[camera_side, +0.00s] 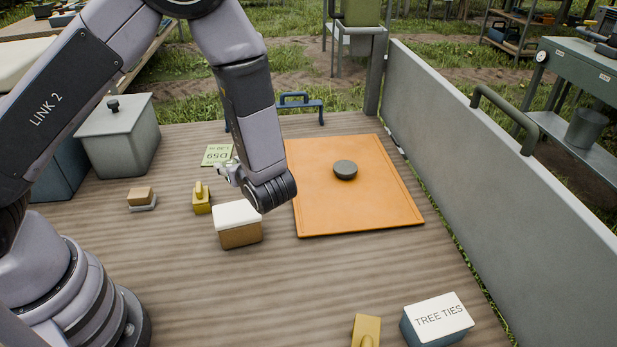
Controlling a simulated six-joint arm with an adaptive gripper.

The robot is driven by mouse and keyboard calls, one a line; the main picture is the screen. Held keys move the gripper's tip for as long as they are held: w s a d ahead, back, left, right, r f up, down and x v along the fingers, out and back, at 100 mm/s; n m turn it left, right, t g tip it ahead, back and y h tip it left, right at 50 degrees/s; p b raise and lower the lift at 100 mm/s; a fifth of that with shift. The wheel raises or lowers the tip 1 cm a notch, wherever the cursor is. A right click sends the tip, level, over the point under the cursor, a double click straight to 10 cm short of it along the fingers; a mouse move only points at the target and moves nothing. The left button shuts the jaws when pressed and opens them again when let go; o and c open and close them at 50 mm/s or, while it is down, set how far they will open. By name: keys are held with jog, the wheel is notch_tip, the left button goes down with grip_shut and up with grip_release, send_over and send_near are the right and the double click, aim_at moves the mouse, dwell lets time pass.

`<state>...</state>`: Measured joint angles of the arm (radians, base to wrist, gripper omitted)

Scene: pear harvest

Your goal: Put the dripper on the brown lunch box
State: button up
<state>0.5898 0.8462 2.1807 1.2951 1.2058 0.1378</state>
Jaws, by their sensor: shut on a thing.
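The brown lunch box (240,236) has a white lid and stands upright on the wooden table, left of the orange mat. My gripper (226,171) is just behind and above it, partly hidden by my wrist. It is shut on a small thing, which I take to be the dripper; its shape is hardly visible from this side. The lid of the lunch box looks bare.
A dark round disc (345,169) lies on the orange mat (325,218). Yellow blocks (202,205), a small brown-and-grey block (141,197), a green card (216,154), a grey lidded bin (122,145) and the tree ties box (437,320) stand around. A grey wall (480,160) bounds the right.

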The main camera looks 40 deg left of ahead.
aim_at(236, 211)
jog(key=shift+s+a+f+n+g, duration=0.15)
jog(key=shift+s+f+n+g, duration=0.05)
jog(key=shift+f+n+g, duration=0.1)
notch_tip(236, 211, down, 7)
jog(key=shift+f, duration=0.2)
jog(key=shift+f, duration=0.15)
jog(key=o, duration=0.8)
